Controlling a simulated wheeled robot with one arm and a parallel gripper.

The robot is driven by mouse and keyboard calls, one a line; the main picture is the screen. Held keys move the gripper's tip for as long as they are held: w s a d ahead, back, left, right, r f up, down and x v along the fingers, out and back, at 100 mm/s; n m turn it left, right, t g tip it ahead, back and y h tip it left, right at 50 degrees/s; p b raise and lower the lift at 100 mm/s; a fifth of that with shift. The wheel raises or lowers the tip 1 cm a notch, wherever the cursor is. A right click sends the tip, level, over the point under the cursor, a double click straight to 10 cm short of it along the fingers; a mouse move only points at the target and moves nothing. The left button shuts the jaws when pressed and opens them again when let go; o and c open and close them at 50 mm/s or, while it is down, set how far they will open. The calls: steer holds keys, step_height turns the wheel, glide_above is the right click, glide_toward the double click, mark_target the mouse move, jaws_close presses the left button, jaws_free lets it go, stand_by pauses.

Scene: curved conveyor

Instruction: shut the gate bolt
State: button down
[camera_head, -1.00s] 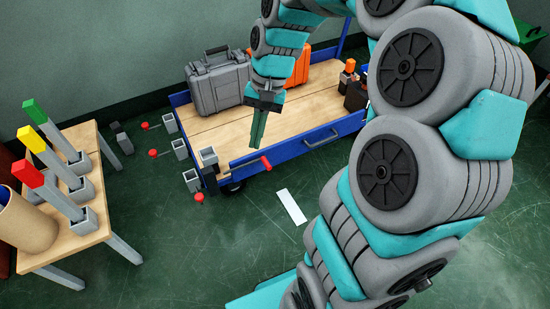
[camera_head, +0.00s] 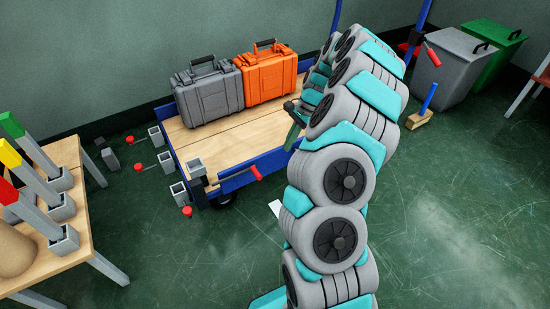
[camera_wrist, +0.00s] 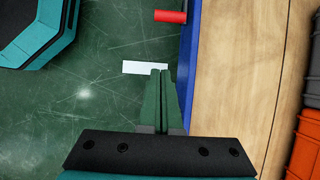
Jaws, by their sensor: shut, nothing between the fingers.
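A red bolt handle (camera_head: 257,172) sticks out at the front left of the cart's low blue side panel (camera_head: 235,181). I cannot tell whether the bolt is in or out. The red handle also shows at the top of the wrist view (camera_wrist: 170,16), beside the blue panel (camera_wrist: 190,70). My gripper (camera_head: 291,141) is above the front edge of the cart, right of the red handle and apart from it. In the wrist view my gripper (camera_wrist: 160,82) has its green fingers together and empty, over the floor just outside the panel.
A grey case (camera_head: 210,93) and an orange case (camera_head: 268,77) stand on the cart's wooden deck (camera_head: 195,137). A table (camera_head: 70,180) with coloured posts is at left. Grey (camera_head: 445,70) and green (camera_head: 492,48) bins stand at back right. A white strip (camera_wrist: 145,67) lies on the floor.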

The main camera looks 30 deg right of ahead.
steer(key=a+f, duration=0.7)
steer(key=a, duration=0.1)
steer(key=shift+s+f, duration=0.3)
steer(key=shift+a, duration=0.1)
steer(key=a, duration=0.2)
steer(key=a+p, duration=0.1)
steer(key=a, duration=0.1)
steer(key=a+p, duration=0.1)
steer(key=shift+s+a, duration=0.25)
steer(key=shift+a, duration=0.15)
